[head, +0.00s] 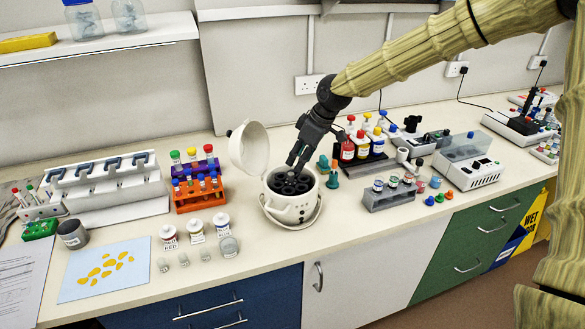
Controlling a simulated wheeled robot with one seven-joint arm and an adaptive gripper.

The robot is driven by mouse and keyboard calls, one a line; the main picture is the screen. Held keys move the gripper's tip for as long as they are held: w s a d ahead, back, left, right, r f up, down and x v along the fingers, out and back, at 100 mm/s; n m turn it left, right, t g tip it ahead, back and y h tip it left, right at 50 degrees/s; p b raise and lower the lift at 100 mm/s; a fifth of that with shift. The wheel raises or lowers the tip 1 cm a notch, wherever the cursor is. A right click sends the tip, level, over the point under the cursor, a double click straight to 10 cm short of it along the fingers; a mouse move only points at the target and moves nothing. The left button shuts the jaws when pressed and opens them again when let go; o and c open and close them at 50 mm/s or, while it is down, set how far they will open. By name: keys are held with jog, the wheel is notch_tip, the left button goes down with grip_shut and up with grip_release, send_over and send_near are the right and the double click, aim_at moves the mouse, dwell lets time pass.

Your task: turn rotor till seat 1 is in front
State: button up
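The small white centrifuge (291,212) stands near the middle of the bench with its round lid (257,147) swung open to the back left. Its dark rotor (290,186) shows inside the bowl, with several round seats. I cannot read any seat numbers, so I cannot tell which seat is in front. My gripper (297,165) points down over the back part of the rotor, its fingertips at or just above it. I cannot tell whether they touch it or how far apart they are. The gripper hides part of the rotor's back.
An orange tube rack (198,200) and small labelled jars (196,231) stand left of the centrifuge. Green and teal pieces (333,180), a grey rack (390,198) and red and yellow bottles (362,146) stand close on its right. Bare bench lies in front right.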

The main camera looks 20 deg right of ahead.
aim_at(292, 173)
jog(key=shift+p+x, duration=0.8)
jog(key=shift+x, duration=2.25)
jog(key=shift+c, duration=0.4)
grip_shut()
